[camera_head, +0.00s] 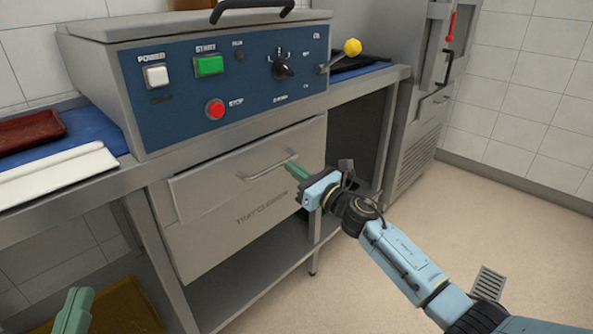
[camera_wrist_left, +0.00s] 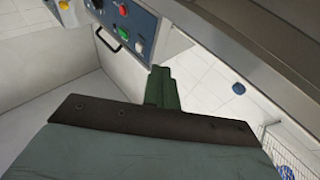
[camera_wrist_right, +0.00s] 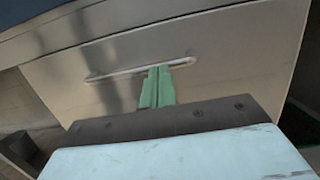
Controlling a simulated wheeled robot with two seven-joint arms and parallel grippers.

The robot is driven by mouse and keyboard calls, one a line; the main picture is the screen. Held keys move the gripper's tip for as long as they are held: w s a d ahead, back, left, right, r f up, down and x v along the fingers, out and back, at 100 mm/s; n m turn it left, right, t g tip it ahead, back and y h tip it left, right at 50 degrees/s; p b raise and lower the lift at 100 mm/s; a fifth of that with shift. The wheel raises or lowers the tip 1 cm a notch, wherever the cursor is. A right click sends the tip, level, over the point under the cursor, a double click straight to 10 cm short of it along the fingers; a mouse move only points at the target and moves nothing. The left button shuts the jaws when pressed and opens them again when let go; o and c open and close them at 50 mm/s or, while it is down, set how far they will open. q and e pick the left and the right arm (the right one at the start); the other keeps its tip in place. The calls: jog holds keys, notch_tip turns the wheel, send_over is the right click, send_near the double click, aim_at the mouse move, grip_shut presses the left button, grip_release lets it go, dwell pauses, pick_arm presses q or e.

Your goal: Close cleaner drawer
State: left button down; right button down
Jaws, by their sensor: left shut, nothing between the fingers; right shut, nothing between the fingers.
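The cleaner drawer (camera_head: 225,178) is a grey metal front under the blue control panel, with a horizontal bar handle (camera_head: 268,171) and the lettering "TRAY CLEANER" below it. In the right wrist view the fingertips (camera_wrist_right: 158,72) overlap the handle (camera_wrist_right: 120,73) in front of the drawer face (camera_wrist_right: 235,50); contact is unclear. My left gripper (camera_head: 76,300) is shut and empty at the lower left, away from the drawer; its fingers (camera_wrist_left: 160,75) show in the left wrist view.
The machine's panel (camera_head: 225,85) has buttons and a yellow-knobbed lever (camera_head: 352,47) sticking out right. A counter with a white board (camera_head: 60,175) and a dark red tray (camera_head: 30,129) lies left. A lower shelf (camera_head: 255,285) sits beneath. Open floor (camera_head: 450,190) lies right.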

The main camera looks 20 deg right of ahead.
jog(key=shift+a+r, duration=0.1)
jog(key=shift+r, duration=0.15)
